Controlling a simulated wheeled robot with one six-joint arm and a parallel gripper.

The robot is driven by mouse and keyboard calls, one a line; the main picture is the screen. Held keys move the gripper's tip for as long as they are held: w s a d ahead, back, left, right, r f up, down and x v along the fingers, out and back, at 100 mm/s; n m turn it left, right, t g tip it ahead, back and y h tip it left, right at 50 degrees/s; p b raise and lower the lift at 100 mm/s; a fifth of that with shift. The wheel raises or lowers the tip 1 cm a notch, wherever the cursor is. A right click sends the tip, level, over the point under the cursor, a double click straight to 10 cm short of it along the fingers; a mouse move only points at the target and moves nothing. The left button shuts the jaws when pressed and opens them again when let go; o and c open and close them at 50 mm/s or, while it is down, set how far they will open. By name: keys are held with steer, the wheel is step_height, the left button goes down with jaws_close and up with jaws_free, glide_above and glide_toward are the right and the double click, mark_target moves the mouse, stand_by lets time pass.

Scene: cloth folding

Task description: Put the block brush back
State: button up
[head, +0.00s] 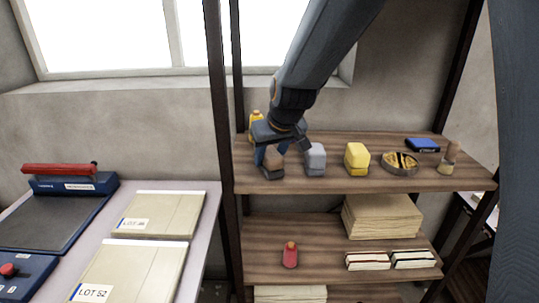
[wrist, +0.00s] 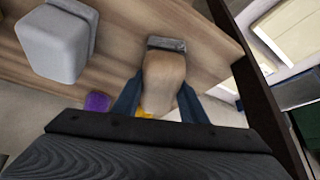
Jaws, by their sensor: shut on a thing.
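The block brush (head: 272,161) is a brown, rounded block at the left end of the upper shelf. In the wrist view the block brush (wrist: 163,78) is tan with a grey strip at its far end. My gripper (head: 270,151) reaches down from above and is shut on it, one blue finger on each side. The fingers of my gripper (wrist: 158,103) also show in the wrist view. The brush is at the height of the shelf boards; I cannot tell whether it touches the shelf.
The upper shelf (head: 330,181) also holds a grey block (head: 316,158) close to the right, a yellow block (head: 357,159), a round tin (head: 400,163), a blue box (head: 422,145) and a wooden-handled item (head: 449,157). A yellow bottle (head: 256,118) stands behind my gripper. A dark post (head: 219,150) is left.

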steer(key=shift+f, duration=0.15)
steer(key=o, duration=1.2)
steer(key=shift+s+r, duration=0.1)
steer(key=shift+r, duration=0.25)
steer(key=b+v, duration=0.2)
steer(key=v, duration=1)
steer(key=s+d+f+m+g+h, duration=0.1)
steer(key=s+d+f+m+g, duration=0.1)
steer(key=s+d+f, duration=0.5)
steer(key=s+d+f+m+g+h, duration=0.1)
steer(key=s+d+f+m+g, duration=0.1)
steer(key=s+d+f, duration=0.6)
step_height(320, 180, down, 5)
steer(key=shift+s+f, duration=0.15)
steer(key=shift+s, duration=0.65)
